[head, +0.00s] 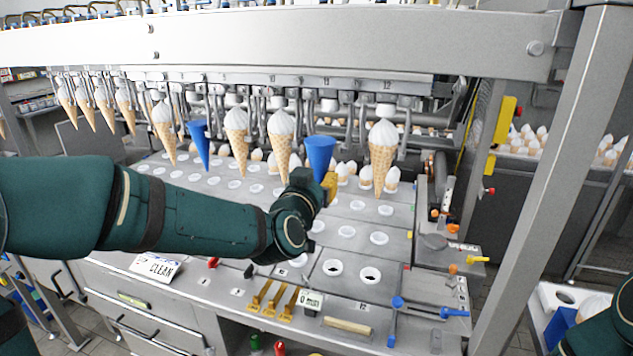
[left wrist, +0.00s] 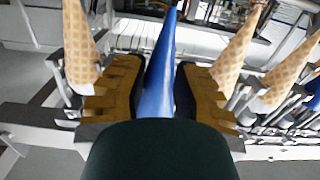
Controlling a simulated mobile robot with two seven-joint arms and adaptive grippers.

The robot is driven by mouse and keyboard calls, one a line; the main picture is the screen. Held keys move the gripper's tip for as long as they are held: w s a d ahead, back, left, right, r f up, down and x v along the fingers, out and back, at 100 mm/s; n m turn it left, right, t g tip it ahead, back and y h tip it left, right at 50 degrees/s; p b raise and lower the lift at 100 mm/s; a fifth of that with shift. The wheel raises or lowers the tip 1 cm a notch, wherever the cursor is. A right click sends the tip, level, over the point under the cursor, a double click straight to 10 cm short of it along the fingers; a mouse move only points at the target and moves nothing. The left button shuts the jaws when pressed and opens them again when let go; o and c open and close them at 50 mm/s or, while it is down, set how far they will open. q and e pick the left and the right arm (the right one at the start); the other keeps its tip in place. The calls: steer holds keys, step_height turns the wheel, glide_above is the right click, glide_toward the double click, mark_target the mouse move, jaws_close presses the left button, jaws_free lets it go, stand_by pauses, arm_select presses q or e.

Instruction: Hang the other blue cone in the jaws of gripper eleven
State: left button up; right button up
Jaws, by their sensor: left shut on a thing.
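My left gripper (head: 327,182) is shut on a blue cone (head: 320,152), which points tip down. In the left wrist view the blue cone (left wrist: 160,75) stands between the two yellow-brown finger pads of my left gripper (left wrist: 158,88). In the head view the cone's wide rim is up at the row of hanging jaws, just left of the place marked 12 (head: 387,85). I cannot tell whether the jaws of gripper eleven grip it. Another blue cone (head: 200,140) hangs further left in the row. My right gripper is out of view.
Filled wafer cones hang on both sides of the held cone, a near one at left (head: 281,135) and one at right (head: 383,150). Below is a grey plate with white-ringed holes (head: 347,231). A steel post (head: 545,190) stands at the right. Several white-tipped cones stand behind.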

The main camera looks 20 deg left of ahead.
arm_select(q)
steer(key=shift+w, duration=1.4)
steer(key=shift+w, duration=0.2)
steer(key=shift+w+d, duration=0.1)
steer(key=shift+w, duration=1.7)
steer(key=shift+b, duration=0.35)
steer(key=shift+f+b, duration=0.6)
steer(key=shift+b, duration=0.05)
stand_by(0.8)
steer(key=o, duration=1.3)
steer(key=shift+o, duration=0.2)
